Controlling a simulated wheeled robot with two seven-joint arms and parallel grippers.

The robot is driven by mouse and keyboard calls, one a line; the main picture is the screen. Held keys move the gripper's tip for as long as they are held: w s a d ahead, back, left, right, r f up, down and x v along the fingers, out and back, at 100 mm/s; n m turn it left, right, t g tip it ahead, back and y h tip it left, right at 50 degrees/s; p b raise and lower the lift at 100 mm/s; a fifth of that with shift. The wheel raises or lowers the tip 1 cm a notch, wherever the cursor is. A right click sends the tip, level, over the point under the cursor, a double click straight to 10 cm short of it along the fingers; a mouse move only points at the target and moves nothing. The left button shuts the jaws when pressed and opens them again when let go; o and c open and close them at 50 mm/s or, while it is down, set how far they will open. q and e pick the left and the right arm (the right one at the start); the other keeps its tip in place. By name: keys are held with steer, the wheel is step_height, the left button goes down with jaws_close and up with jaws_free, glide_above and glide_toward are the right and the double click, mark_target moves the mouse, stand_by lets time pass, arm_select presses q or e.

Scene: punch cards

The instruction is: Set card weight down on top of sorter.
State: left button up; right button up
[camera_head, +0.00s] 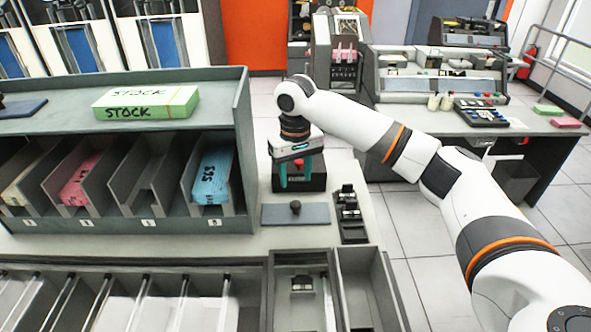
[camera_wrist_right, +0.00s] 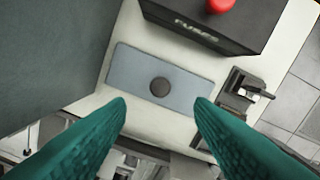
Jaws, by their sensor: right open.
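The card weight (camera_head: 316,213), a flat blue-grey plate with a dark round knob, lies on the worktop right of the sorter. It also shows in the right wrist view (camera_wrist_right: 130,75). My right gripper (camera_head: 297,178) is open and empty, its teal fingers pointing down above the plate. In the wrist view the knob sits between and just beyond the fingertips (camera_wrist_right: 160,104), apart from them. The sorter (camera_head: 228,107) is a grey-green cabinet with numbered pockets and a flat top. A similar dark blue plate (camera_head: 22,109) lies at the top's left end. My left gripper is out of view.
A green STOCK block (camera_head: 146,102) lies on the sorter's top, with bare room left of it. Pockets hold pink (camera_head: 80,180) and blue (camera_head: 212,178) card blocks. A dark FUSES box (camera_wrist_right: 215,22) with a red button and a black device (camera_head: 350,215) flank the plate.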

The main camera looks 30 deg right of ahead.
steer(key=shift+r, duration=1.45)
